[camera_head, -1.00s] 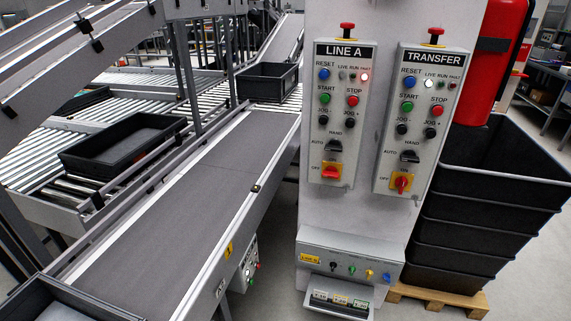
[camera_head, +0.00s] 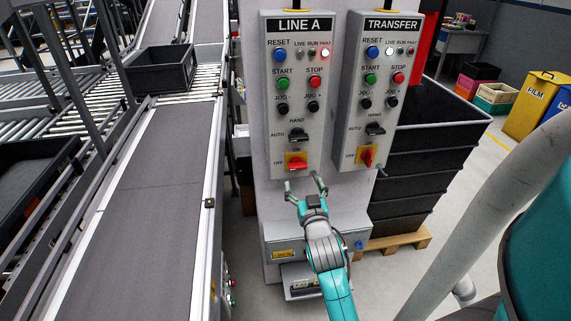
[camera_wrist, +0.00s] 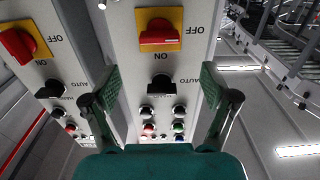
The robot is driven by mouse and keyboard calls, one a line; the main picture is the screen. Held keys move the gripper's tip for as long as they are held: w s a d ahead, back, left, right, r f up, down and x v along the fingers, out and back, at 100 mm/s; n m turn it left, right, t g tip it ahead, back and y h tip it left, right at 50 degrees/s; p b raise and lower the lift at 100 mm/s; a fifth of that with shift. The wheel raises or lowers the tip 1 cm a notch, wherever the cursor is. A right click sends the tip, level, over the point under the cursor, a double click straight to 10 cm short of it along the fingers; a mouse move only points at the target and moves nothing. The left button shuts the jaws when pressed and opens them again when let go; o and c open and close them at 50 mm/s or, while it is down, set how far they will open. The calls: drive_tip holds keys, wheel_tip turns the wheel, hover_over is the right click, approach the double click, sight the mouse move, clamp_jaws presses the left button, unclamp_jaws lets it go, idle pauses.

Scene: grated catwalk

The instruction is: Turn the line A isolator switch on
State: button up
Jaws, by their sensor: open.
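The line A panel (camera_head: 265,100) is a grey box on a pillar. Its isolator switch is a red handle (camera_head: 296,164) on a yellow plate low on the panel. The handle lies horizontally, towards the OFF side, with ON marked above. The wrist view, upside down, shows the red handle (camera_wrist: 160,37) near the top centre. My gripper (camera_head: 305,184) is open and empty just below the switch in the head view. Its two fingers (camera_wrist: 157,85) stand apart in the wrist view, with the handle above and between them. They do not appear to touch it.
Above line A's switch are a black selector (camera_head: 298,136) and several buttons. A grey box (camera_head: 345,225) juts out below. A conveyor (camera_head: 160,190) runs along the left.

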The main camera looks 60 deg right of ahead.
sight(298, 168)
drive_tip(key=x, duration=0.9)
drive_tip(key=shift+w+d, duration=0.25)
drive_tip(key=shift+d, duration=0.05)
drive_tip(key=shift+c, duration=0.2)
drive_tip(key=c, duration=1.1)
